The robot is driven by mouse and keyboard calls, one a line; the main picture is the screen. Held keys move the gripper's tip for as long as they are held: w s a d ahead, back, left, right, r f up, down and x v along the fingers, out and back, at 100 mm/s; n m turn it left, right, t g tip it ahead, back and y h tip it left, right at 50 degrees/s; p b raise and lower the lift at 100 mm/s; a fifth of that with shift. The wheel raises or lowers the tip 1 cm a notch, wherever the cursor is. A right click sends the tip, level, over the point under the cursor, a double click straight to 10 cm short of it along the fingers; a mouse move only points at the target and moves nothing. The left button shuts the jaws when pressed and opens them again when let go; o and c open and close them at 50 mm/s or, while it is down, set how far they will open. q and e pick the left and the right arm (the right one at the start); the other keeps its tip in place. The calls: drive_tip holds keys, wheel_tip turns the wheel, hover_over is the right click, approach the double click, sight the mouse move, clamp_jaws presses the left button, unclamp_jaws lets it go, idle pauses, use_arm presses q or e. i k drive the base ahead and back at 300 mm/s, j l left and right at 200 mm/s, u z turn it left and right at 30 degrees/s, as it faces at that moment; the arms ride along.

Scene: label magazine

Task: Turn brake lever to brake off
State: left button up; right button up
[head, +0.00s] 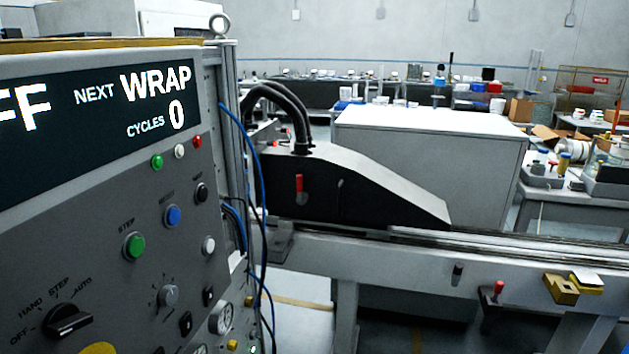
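No label marks which part is the brake lever. A red-handled lever (299,186) stands upright on the side of the black sloped machine housing (362,192). A second small lever with a red knob (498,288) sticks up from a dark bracket below the machine rail at the lower right. I cannot tell which of the two is the brake lever, nor read an on or off mark. Neither of my grippers shows in the head view.
A grey control panel (80,235) fills the left, with buttons, a mode knob (68,320) and a display reading "NEXT WRAP" and "CYCLES 0". Blue and black cables hang at its right edge. A long rail bed (400,262) runs right. A white cabinet (430,135) stands behind.

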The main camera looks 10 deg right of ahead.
sight(301, 198)
drive_tip(key=i+l, duration=0.1)
drive_tip(key=l, duration=0.3)
drive_tip(key=i+l+u, duration=0.1)
drive_tip(key=l, duration=0.25)
drive_tip(key=i+l+u, duration=0.1)
drive_tip(key=l, duration=0.3)
